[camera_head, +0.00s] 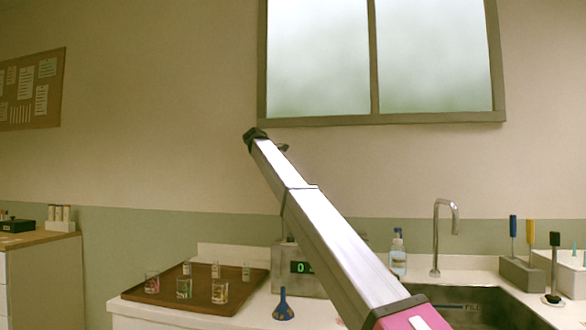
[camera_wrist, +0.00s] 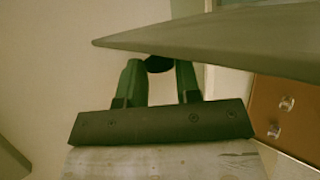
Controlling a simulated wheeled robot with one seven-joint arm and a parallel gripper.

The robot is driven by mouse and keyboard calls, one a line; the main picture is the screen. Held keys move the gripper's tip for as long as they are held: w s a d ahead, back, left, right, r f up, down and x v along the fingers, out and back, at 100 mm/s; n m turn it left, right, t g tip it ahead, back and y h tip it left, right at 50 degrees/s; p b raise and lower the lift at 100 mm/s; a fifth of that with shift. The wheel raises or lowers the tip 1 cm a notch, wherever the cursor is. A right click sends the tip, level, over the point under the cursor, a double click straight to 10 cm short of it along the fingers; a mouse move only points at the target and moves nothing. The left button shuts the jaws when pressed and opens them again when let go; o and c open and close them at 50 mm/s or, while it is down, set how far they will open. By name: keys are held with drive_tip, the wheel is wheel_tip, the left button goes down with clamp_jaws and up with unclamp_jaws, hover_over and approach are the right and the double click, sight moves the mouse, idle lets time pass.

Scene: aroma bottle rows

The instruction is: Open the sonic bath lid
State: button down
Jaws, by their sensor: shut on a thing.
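The sonic bath (camera_head: 312,286) is a grey metal box with a lit green display on its front, on the counter. My arm crosses in front of it in the head view and hides its top and right part. My gripper (camera_wrist: 160,72) shows in the wrist view with green fingers close around a dark round knob (camera_wrist: 159,64). A grey flat plate, apparently the lid (camera_wrist: 220,38), spans the top of the wrist view beside the fingers, its edge slanting. My gripper cannot be made out in the head view, nor can how far the lid is raised.
A brown tray (camera_head: 168,294) with several small glasses is left of the bath; it also shows in the wrist view (camera_wrist: 300,97). A blue funnel (camera_head: 283,307) stands in front of the bath. A soap bottle (camera_head: 398,258), tap (camera_head: 436,235) and sink (camera_head: 480,305) are to the right.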

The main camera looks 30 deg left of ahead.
drive_tip(key=shift+n+t+h, duration=0.3)
drive_tip(key=shift+n+h, duration=0.1)
drive_tip(key=shift+h, duration=0.4)
drive_tip(key=shift+s+a+f, duration=0.2)
drive_tip(key=shift+a, duration=0.55)
drive_tip(key=shift+s+a+f, duration=0.15)
drive_tip(key=shift+a+f, duration=0.1)
drive_tip(key=shift+a, duration=0.55)
drive_tip(key=shift+s+a+f, duration=0.2)
drive_tip(key=shift+a, duration=0.55)
drive_tip(key=c, duration=0.9)
unclamp_jaws()
drive_tip(key=shift+o, duration=0.2)
drive_tip(key=v, duration=1)
drive_tip(key=shift+s+r, duration=0.2)
drive_tip(key=shift+s, duration=0.05)
drive_tip(key=shift+a, duration=0.15)
